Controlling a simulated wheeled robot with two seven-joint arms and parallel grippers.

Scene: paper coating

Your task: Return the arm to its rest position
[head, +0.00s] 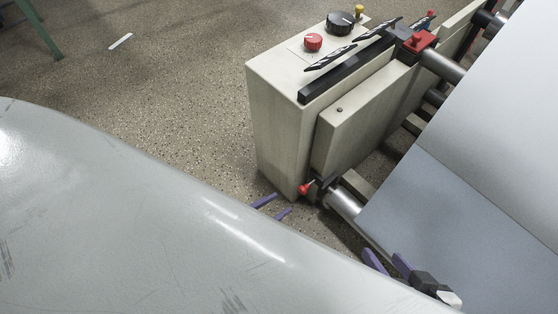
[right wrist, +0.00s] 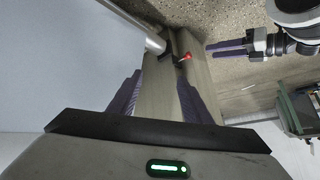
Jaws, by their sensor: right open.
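My left gripper (head: 276,203) shows as two purple fingers with a gap between them, near the lower front corner of the beige machine. The rest of it is hidden in the head view. The right wrist view shows the left gripper (right wrist: 207,47) at upper right, with nothing seen in its fingers. My right gripper (head: 383,252) is open at the bottom right of the head view, beside the lower edge of the paper sheet (head: 440,200). In the right wrist view, the right gripper's fingers (right wrist: 159,72) are wide apart, with a beige machine part behind the gap and nothing held.
The beige machine housing (head: 275,120) carries a red knob (head: 313,42) and a black knob (head: 341,23). A small red-tipped lever (head: 304,189) sits by the lower metal roller (head: 342,203). Speckled floor (head: 180,90) lies open left of the housing. A green leg (head: 38,28) stands at upper left.

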